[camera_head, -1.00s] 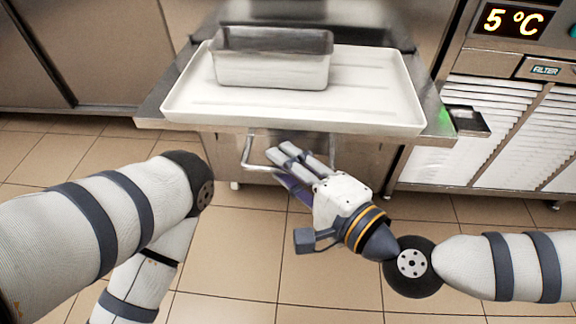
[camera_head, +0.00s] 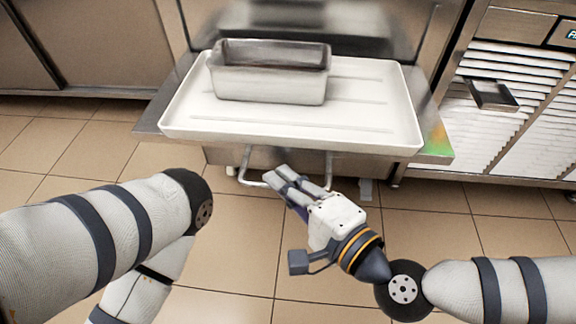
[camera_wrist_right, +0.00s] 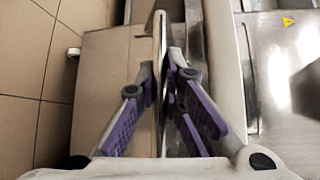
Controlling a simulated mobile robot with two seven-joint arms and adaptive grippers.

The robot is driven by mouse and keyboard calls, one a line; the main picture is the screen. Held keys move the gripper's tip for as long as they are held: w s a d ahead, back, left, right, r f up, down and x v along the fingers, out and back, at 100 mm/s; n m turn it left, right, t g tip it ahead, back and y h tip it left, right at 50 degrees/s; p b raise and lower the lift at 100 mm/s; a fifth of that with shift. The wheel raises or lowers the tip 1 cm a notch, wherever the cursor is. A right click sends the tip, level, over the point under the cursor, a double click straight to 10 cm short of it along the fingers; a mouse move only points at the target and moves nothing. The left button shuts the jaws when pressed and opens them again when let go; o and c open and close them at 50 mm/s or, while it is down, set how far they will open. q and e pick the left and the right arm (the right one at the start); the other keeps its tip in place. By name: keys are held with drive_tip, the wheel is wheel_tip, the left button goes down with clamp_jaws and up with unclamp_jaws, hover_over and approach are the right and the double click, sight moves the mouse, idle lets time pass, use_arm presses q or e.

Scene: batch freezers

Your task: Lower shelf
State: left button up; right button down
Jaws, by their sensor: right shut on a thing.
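The metal shelf (camera_head: 152,122) stands out in front of a steel machine. A U-shaped bar handle (camera_head: 243,165) hangs under its front edge.
A white tray (camera_head: 385,130) lies on the shelf, with a grey rectangular pan (camera_head: 268,88) on its left half. A louvred machine front with a small drip tray (camera_head: 493,97) stands at the right. Tiled floor (camera_head: 250,250) is open below.

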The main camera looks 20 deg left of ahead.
drive_tip(key=shift+d+f, duration=0.1)
drive_tip(key=shift+f, duration=0.6)
drive_tip(key=c, duration=1.7)
unclamp_jaws()
drive_tip(key=shift+r, duration=0.15)
drive_tip(key=v, duration=1.2)
drive_tip(key=shift+s, duration=0.1)
